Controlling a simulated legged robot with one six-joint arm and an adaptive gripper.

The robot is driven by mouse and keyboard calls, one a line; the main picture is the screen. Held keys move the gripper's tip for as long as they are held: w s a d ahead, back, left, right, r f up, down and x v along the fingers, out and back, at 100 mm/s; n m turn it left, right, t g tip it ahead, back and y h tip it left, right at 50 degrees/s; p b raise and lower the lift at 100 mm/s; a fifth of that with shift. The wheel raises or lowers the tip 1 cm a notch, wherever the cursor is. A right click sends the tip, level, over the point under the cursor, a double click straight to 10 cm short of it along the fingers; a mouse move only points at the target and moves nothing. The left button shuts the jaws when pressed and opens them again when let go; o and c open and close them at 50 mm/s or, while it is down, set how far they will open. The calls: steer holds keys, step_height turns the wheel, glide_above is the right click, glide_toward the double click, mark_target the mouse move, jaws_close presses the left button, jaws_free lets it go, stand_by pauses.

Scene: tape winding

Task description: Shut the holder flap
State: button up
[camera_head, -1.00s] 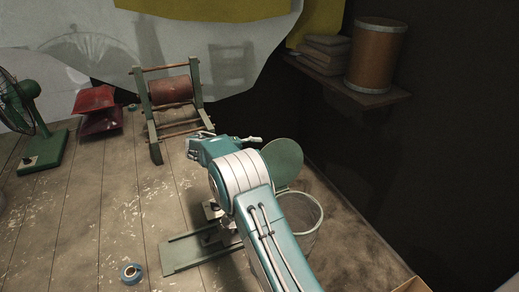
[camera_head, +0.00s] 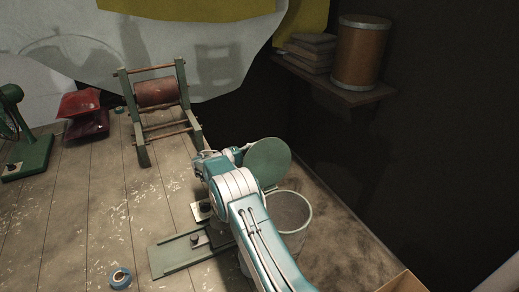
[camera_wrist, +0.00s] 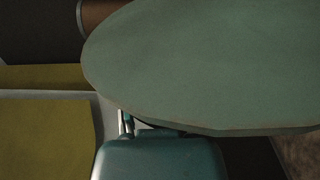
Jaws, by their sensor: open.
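The holder flap (camera_head: 268,160) is a round green disc standing raised at the rim of a pale, round bin-like holder (camera_head: 292,210). The holder's top is uncovered. My gripper (camera_head: 222,154) is open and empty, just left of the flap in the head view. Its right finger appears close to the flap's left edge; I cannot tell if they touch. In the wrist view the flap (camera_wrist: 210,65) fills most of the picture, beyond my gripper's body. Only part of a finger shows there. My arm hides part of the holder's left side.
A green slide base (camera_head: 180,258) lies left of the holder. A blue tape roll (camera_head: 120,279) sits on the plank floor. A green frame with a brown roller (camera_head: 156,93) stands behind. A wall shelf (camera_head: 345,92) carries a drum. A cardboard box (camera_head: 403,283) is at front right.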

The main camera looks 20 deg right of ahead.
steer(key=shift+d, duration=1.15)
jaws_close()
steer(key=shift+s, duration=0.1)
